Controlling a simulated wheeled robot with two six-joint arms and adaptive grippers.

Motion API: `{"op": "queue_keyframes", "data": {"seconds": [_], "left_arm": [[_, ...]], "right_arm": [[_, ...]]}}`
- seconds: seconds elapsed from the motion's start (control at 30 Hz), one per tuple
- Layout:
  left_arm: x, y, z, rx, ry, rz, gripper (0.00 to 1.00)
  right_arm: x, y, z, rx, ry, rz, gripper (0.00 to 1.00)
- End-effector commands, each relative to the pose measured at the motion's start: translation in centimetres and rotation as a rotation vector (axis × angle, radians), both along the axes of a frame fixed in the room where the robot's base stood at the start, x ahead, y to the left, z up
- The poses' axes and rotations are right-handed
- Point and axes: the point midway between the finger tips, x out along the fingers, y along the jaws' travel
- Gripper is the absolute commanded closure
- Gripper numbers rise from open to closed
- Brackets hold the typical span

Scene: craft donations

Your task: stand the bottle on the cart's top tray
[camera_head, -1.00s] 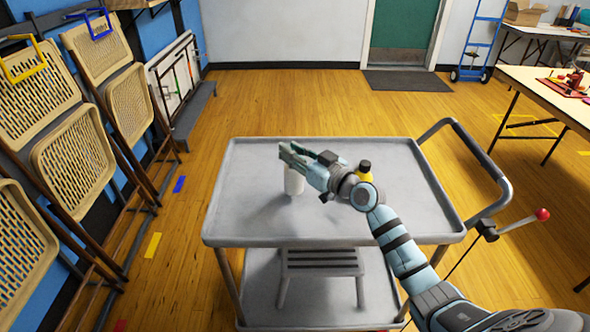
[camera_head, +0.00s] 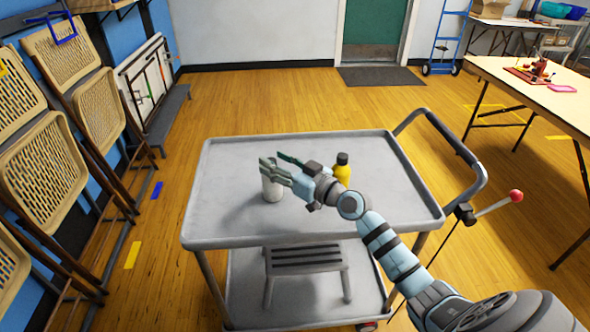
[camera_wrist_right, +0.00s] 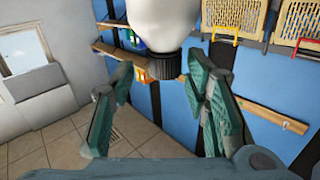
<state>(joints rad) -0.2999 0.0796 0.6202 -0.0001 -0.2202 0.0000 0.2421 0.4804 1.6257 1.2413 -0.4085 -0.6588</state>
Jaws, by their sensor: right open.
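A white bottle (camera_head: 271,187) stands upright on the grey cart's top tray (camera_head: 225,215), left of the middle. In the right wrist view, which looks upside down, its white body (camera_wrist_right: 163,20) and black ribbed cap (camera_wrist_right: 167,66) show between and beyond the fingers. My right gripper (camera_head: 279,162) is open at the upper part of this bottle, and one finger partly hides its top. I cannot tell if a finger touches it. A yellow bottle (camera_head: 343,172) with a dark cap stands on the tray behind my right wrist, partly hidden. My left gripper is not in view.
A grey step stool (camera_head: 303,258) sits on the cart's lower shelf. The cart's handle (camera_head: 470,150) is at the right. Folding chairs (camera_head: 45,155) line the left wall. A table (camera_head: 520,90) stands at the right. The tray's left and back parts are clear.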

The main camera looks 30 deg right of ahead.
Motion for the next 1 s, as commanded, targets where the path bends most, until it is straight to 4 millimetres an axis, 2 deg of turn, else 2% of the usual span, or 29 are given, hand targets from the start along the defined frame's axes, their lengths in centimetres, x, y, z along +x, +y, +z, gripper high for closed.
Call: {"op": "queue_keyframes", "data": {"seconds": [0.2,0.4,0.53,1.0], "left_arm": [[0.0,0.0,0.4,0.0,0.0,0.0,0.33],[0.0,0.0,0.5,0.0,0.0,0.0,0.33],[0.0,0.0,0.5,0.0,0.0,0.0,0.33],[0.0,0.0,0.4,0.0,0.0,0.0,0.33]], "right_arm": [[-5.2,-1.6,0.0,-0.007,0.004,0.002,0.57],[-8.5,-2.6,0.1,-0.004,0.003,0.001,0.57],[-9.2,-2.8,0.2,0.0,0.0,0.001,0.57],[-9.2,-2.8,0.2,0.001,-0.001,0.0,0.57]]}}
